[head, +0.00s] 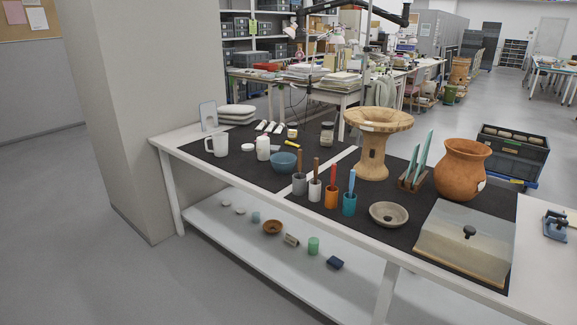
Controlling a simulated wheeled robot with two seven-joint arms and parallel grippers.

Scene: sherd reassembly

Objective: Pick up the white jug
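The white jug (217,145) stands upright on the dark mat at the left end of the table, its handle toward the left. Neither of my grippers shows in the head view.
The long white table (168,140) also holds a blue bowl (284,162), several cups with tools, a clay stand (373,160), a terracotta vase (463,168) and a lidded box (462,250). A pillar (150,110) rises close behind the table's left end. Floor in front is clear.

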